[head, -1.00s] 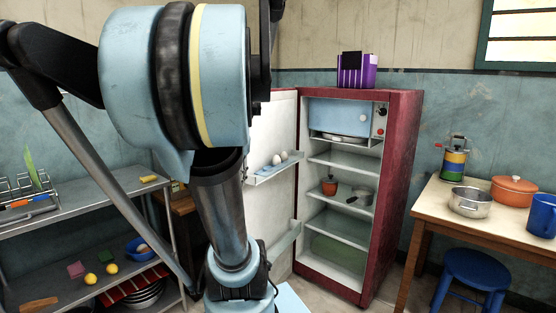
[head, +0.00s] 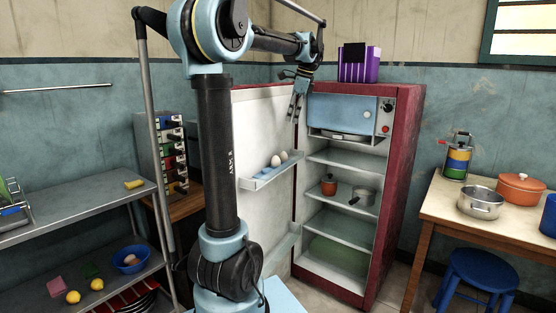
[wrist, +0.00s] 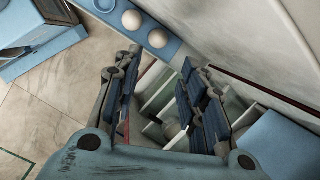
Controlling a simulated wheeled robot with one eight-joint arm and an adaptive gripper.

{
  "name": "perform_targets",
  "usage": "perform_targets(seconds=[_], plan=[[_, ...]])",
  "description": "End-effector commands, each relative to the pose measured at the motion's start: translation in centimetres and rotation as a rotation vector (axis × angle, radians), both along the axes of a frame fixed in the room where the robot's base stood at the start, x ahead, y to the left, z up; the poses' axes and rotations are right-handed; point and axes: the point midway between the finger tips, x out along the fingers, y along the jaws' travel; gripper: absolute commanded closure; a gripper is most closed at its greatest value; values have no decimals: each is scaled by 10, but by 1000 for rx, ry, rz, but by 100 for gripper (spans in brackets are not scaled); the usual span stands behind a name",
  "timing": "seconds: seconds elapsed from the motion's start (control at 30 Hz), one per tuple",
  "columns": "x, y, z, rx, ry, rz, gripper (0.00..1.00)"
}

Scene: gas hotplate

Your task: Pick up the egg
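Two pale eggs sit in the shelf on the inside of the open fridge door in the head view, the left egg (head: 275,161) beside the right egg (head: 284,156). My gripper (head: 295,118) hangs above the door shelf, fingers pointing down, apart from the eggs. In the wrist view my gripper (wrist: 161,58) is open, with nothing between its fingers.
The red fridge (head: 390,190) stands open, its white door (head: 262,115) beside my arm. A purple box (head: 359,66) is on top. A small pot (head: 363,195) and a red jar (head: 329,185) stand inside. A blue bowl (head: 131,260) holding something pale is on the lower left shelf.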

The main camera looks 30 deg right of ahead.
Motion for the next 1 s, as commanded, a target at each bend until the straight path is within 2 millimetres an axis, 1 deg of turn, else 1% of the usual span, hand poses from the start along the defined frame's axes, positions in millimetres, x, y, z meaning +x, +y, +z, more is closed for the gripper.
perform_targets(seconds=[0.13, 0.6, 0.7, 0.93, 1.0], plan=[[6, 3, -16, 3, 0, -2, 62], [30, 17, -94, 1, 0, 7, 62], [33, 18, -106, 1, 0, 7, 62], [35, 19, -119, 1, 0, 7, 62], [36, 19, -125, 1, 0, 7, 62]])
